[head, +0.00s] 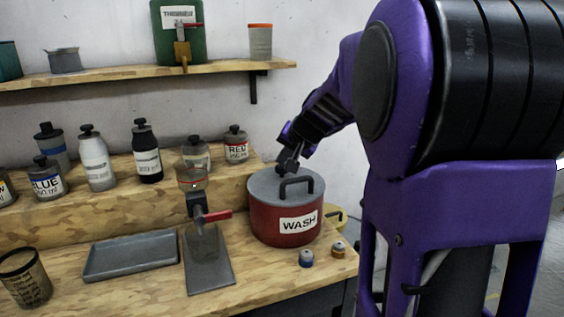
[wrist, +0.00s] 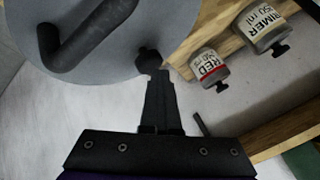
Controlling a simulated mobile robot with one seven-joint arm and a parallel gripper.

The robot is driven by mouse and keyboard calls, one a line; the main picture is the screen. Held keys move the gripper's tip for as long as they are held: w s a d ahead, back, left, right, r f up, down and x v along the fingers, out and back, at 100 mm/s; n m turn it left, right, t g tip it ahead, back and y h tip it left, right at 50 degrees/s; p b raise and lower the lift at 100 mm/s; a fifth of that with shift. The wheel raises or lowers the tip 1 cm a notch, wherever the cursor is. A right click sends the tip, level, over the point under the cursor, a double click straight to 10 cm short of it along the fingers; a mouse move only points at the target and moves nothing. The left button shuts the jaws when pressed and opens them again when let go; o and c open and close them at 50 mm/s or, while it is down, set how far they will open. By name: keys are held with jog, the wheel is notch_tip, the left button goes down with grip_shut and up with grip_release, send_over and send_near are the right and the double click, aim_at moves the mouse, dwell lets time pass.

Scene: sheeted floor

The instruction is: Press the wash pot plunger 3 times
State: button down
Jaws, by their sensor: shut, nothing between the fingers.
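The wash pot (head: 270,222) is red with a white WASH label and stands at the right end of the bench. Its grey lid (head: 262,187) carries a black arched handle (head: 297,181). In the wrist view the lid (wrist: 95,60) fills the upper left, with the handle (wrist: 75,35) on it. A small black plunger knob (wrist: 148,58) shows near the lid's edge, right at my fingertips. My gripper (head: 287,163) is shut and empty, over the back of the lid. It also shows in the wrist view (wrist: 158,76). I cannot tell whether the fingertips touch the knob.
A RED bottle (head: 236,145) stands on the raised ledge close to the pot. Several other bottles line the ledge. A dispenser stand with a red lever (head: 217,215) is left of the pot.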

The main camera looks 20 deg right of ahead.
jog(key=shift+f, duration=0.3)
jog(key=shift+r, duration=0.15)
jog(key=shift+r+p, duration=1)
jog(key=shift+r, duration=0.55)
jog(key=shift+r, duration=0.1)
jog(key=shift+r+p, duration=1.85)
jog(key=shift+r, duration=0.55)
